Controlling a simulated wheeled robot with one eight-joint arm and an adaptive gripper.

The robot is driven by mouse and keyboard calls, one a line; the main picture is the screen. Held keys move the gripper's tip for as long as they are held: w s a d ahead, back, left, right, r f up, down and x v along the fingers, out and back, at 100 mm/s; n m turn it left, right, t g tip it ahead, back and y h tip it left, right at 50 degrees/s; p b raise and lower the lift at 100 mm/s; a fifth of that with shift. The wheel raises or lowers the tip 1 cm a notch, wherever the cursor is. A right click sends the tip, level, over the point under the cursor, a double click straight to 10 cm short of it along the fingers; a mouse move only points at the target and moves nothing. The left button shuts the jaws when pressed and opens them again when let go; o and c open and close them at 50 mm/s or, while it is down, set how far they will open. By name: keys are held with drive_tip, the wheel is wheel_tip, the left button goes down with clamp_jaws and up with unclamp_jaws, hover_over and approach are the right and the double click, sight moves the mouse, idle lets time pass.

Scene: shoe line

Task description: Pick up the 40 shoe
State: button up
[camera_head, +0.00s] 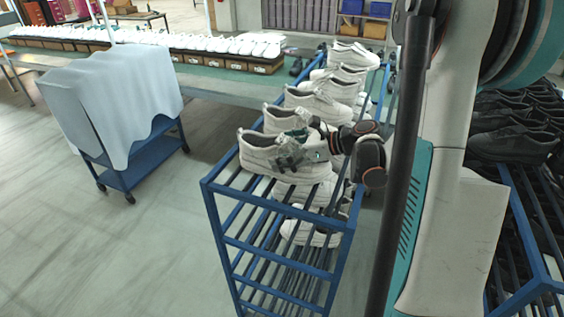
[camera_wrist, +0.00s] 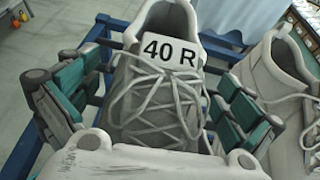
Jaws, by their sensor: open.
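The white 40 shoe (camera_wrist: 156,95) fills the middle of the wrist view. Its tongue label reads "40 R", and its laces face the camera. My gripper (camera_wrist: 150,108) is open, with one teal-padded finger on each side of this shoe. I cannot tell whether the fingers touch it. In the head view my gripper (camera_head: 312,154) is over the nearest white shoe (camera_head: 262,154) on the top of the blue rack and hides part of it.
The blue rack (camera_head: 232,195) holds several more white shoes (camera_head: 322,98) behind and below. Another white shoe (camera_wrist: 285,80) stands close on the right in the wrist view. A covered cart (camera_head: 115,95) stands left. Dark shoes (camera_head: 512,140) fill a rack at right.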

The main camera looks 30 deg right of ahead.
drive_tip(key=c, duration=1.4)
drive_tip(key=shift+r, duration=0.15)
